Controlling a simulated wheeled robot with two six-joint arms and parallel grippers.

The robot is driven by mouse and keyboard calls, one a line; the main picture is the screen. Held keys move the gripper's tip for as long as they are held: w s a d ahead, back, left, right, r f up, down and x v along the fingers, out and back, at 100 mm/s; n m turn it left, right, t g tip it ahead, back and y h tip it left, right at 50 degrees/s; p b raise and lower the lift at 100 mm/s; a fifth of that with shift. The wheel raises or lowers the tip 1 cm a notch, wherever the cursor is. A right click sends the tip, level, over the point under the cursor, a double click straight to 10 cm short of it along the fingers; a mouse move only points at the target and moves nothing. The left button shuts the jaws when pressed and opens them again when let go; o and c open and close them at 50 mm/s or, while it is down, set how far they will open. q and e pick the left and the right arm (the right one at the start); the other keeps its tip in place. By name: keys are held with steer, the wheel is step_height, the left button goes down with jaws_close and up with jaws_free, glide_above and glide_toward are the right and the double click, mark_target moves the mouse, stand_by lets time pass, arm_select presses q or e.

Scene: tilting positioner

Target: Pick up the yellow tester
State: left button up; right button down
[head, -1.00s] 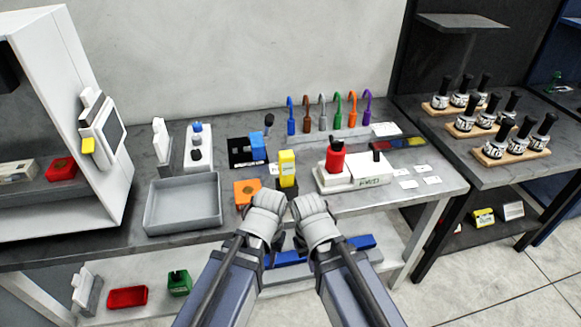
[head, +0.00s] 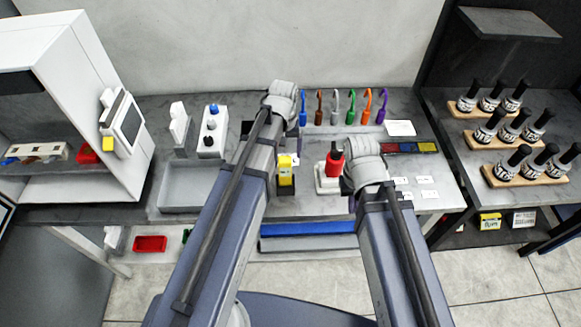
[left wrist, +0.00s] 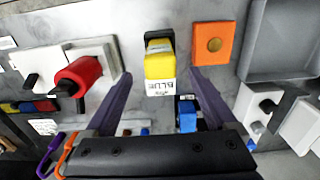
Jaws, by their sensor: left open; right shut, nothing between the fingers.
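The yellow tester (head: 286,171) stands on the table near the middle of the head view, partly covered by my left arm. In the left wrist view the yellow tester (left wrist: 159,64) has a dark end and a white lettered label, and appears between my open left fingers without visible contact. My left gripper (left wrist: 160,88) is empty. In the head view its wrist (head: 281,98) is above the back of the table, beyond the tester. My right wrist (head: 365,166) is right of the tester, beside a red object. The right fingertips are hidden behind it; that gripper is shut and empty.
A red object (left wrist: 82,74) on a white base and an orange block (left wrist: 213,43) flank the tester. A blue object (left wrist: 187,117) sits close to the left fingers. Several coloured hooks (head: 335,107) line the back. A grey tray (head: 185,198) lies left.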

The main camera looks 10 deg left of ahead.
mark_target(285, 167)
arm_select(q)
steer(key=shift+f+b, duration=1.25)
steer(key=shift+f, duration=0.1)
step_height(285, 167, down, 5)
steer(key=b, duration=0.5)
steer(key=shift+s+f, duration=0.15)
steer(key=shift+c, duration=0.3)
jaws_close()
